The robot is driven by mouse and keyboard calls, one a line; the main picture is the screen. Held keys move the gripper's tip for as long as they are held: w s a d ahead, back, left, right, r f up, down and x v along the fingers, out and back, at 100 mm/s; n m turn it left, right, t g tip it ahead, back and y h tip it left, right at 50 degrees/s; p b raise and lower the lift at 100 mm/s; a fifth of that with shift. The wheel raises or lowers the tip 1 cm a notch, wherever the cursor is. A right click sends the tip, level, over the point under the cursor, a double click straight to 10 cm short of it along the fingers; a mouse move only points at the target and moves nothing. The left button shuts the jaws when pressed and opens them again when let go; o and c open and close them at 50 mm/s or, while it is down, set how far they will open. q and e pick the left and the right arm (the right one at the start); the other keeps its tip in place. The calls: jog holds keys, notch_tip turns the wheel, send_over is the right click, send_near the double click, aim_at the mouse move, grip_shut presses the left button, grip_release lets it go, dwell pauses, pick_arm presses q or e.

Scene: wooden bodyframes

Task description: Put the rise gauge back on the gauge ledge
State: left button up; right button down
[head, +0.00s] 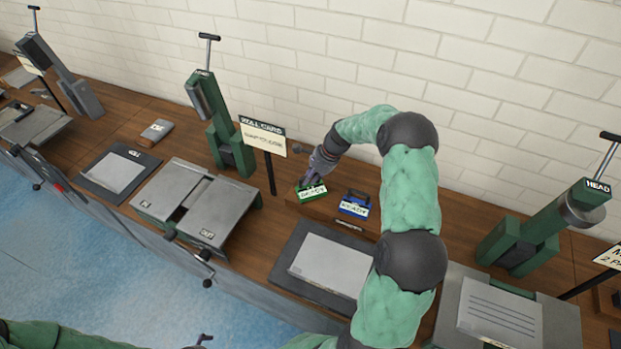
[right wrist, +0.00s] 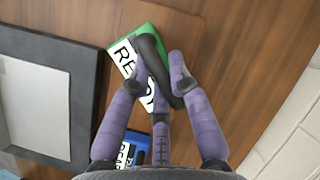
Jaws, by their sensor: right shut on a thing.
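My right gripper (head: 318,170) is shut on the black handle of a green block (head: 311,194) with a white label. In the right wrist view the gripper (right wrist: 160,85) has its fingers around that handle, and the green block (right wrist: 124,62) reads "READY" in part. The block is at the left end of a low wooden ledge (head: 325,212); I cannot tell whether it rests on it or hovers just above. A blue block (head: 354,203) with a similar label stands right of it. Which block is the rise gauge is not readable. A bit of my left gripper (head: 204,339) shows at the bottom edge.
A sign on a post (head: 263,138) stands left of the ledge. A dark mat (head: 283,258) with a grey plate lies in front. Green lever presses (head: 225,130) and (head: 530,240) stand on either side. A white brick wall (head: 290,60) is behind.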

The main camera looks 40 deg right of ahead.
jog(key=c, duration=1.1)
grip_release()
jog(key=shift+c, duration=0.2)
jog(key=p+v, duration=0.2)
jog(key=v, duration=1)
jog(key=shift+r, duration=0.15)
